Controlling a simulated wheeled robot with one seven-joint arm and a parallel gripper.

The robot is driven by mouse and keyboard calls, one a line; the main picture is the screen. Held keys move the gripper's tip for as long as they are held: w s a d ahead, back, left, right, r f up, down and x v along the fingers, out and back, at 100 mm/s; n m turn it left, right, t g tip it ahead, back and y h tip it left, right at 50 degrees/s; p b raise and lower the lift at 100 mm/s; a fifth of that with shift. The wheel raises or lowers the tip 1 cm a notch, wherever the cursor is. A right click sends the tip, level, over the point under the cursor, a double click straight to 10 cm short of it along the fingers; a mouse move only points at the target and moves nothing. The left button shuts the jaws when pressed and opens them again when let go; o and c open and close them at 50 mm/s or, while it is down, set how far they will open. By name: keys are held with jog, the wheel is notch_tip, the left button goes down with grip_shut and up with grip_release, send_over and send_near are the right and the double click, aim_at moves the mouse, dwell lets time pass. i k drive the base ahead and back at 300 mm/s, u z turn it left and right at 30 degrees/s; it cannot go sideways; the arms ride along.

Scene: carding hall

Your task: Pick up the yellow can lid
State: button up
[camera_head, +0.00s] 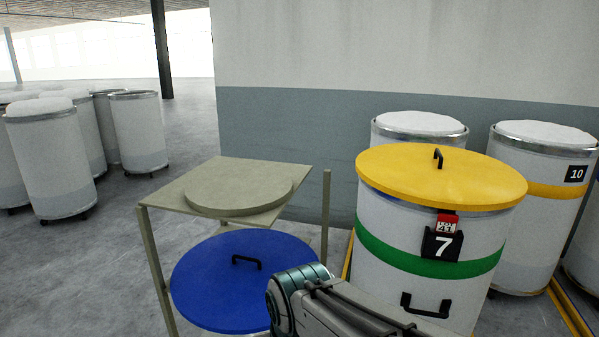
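The yellow can lid (405,178) is a wide round disc with a small black handle on its top. It lies on the white can (385,235) that has a green band and a black "7" plate, and its rim overhangs the can. My arm reaches in at the bottom centre, in front of and below the lid, and looks apart from it. The fingers of my gripper do not show.
A beige stand (170,194) left of the can bears a round beige disc (245,197); a blue lid (215,285) with a black handle lies lower. Filled white cans (545,160) stand behind and right, near a wall (290,130). More cans (50,160) stand far left.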

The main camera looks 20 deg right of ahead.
aim_at(433, 175)
jog(key=z, duration=0.95)
jog(key=i, duration=0.85)
jog(key=z, duration=0.8)
